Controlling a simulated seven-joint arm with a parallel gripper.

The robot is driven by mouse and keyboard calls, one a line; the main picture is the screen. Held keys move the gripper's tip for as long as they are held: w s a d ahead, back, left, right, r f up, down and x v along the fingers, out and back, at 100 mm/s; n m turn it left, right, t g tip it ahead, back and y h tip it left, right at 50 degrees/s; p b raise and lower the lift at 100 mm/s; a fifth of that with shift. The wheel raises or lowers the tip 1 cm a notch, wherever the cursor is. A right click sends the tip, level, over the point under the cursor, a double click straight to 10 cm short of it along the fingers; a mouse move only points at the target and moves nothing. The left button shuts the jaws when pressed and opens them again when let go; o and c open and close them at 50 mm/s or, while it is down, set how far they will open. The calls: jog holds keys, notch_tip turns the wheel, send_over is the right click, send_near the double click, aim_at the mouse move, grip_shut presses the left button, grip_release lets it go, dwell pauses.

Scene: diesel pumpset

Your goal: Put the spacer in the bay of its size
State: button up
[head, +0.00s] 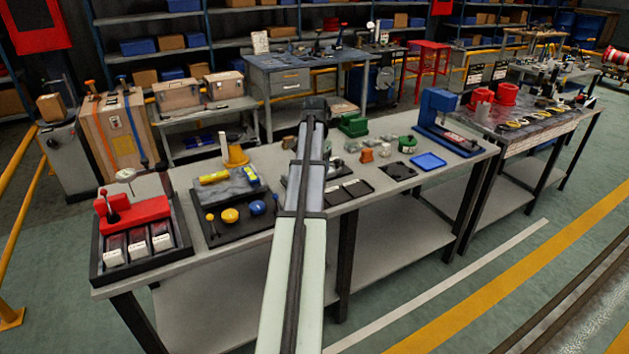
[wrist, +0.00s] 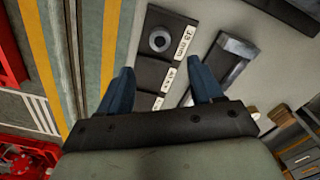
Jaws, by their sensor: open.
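A grey ring-shaped spacer (wrist: 160,39) with a dark hole lies in the end bay of a row of black bays (wrist: 152,73) in the wrist view. The white label beside that bay appears to read 33 mm; the other labels are too small or partly covered to read surely. My gripper (wrist: 161,65) has its two blue fingers wide apart over the row, with nothing held between them. The spacer shows beyond the fingertips. In the head view my arm hides the gripper and spacer, and part of the black bays (head: 356,187) shows on the bench.
A dark tray with a metal block (wrist: 232,58) lies right of the bays in the wrist view. In the head view, a red gauge stand (head: 135,208) is at left, a blue tray (head: 429,161) and blue press (head: 437,105) at right. The bench's front edge is close to the bays.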

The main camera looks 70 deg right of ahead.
jog(key=shift+r, duration=1.1)
jog(key=shift+w, duration=0.1)
